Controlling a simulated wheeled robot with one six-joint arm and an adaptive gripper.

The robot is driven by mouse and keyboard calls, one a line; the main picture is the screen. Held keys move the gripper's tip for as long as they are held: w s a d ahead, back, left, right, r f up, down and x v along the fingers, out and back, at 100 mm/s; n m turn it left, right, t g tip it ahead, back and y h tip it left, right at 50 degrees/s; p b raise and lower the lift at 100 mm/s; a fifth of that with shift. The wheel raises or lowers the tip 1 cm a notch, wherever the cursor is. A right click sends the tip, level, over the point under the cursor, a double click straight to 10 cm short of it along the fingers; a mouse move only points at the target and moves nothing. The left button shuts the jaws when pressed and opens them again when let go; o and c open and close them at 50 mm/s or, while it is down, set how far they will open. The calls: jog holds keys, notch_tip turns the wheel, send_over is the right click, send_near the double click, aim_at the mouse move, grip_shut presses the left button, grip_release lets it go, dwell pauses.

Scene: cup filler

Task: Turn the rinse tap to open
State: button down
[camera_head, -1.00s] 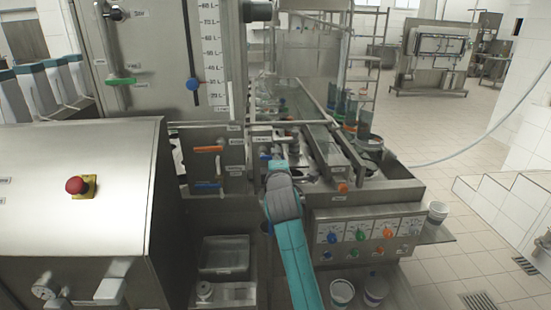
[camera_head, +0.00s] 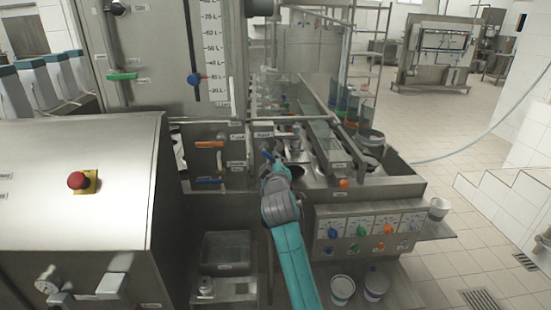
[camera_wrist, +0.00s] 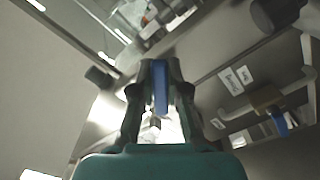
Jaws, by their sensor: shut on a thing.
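The tap lever (camera_wrist: 160,90) is a narrow blue handle. It sits between the two dark fingers of my gripper (camera_wrist: 160,72) in the wrist view, and the fingers are closed on it. In the head view a small piece of the blue lever (camera_head: 267,155) shows just beyond my gripper (camera_head: 272,162), beside the metal panel of the filler. The teal and grey wrist hides most of the tap body. The label by this tap is too small to read.
An orange-handled valve (camera_head: 209,144) and a blue-handled valve (camera_head: 209,181) are on the panel to the left. A control panel (camera_head: 368,233) with coloured knobs stands to the right. White cups (camera_head: 342,288) stand below it. A red emergency button (camera_head: 77,180) is at the left.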

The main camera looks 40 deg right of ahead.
jog(key=m, duration=0.2)
jog(key=a+m, duration=0.1)
jog(key=w+f+m, duration=0.1)
jog(key=m, duration=0.1)
jog(key=shift+a+f+m, duration=0.1)
jog(key=shift+a+m, duration=0.05)
jog(key=shift+m, duration=0.15)
jog(key=shift+w+a+f+m, duration=0.1)
jog(key=shift+a+m, duration=0.1)
jog(key=shift+m, duration=0.55)
jog(key=shift+w+a+r+m, duration=0.1)
jog(key=shift+a+m, duration=0.05)
jog(key=shift+m, duration=0.55)
jog(key=shift+w+a+f+m, duration=0.1)
jog(key=shift+a+m, duration=0.1)
jog(key=shift+m, duration=0.55)
jog(key=c, duration=1.1)
grip_release()
jog(key=shift+c, duration=0.2)
jog(key=v, duration=1.2)
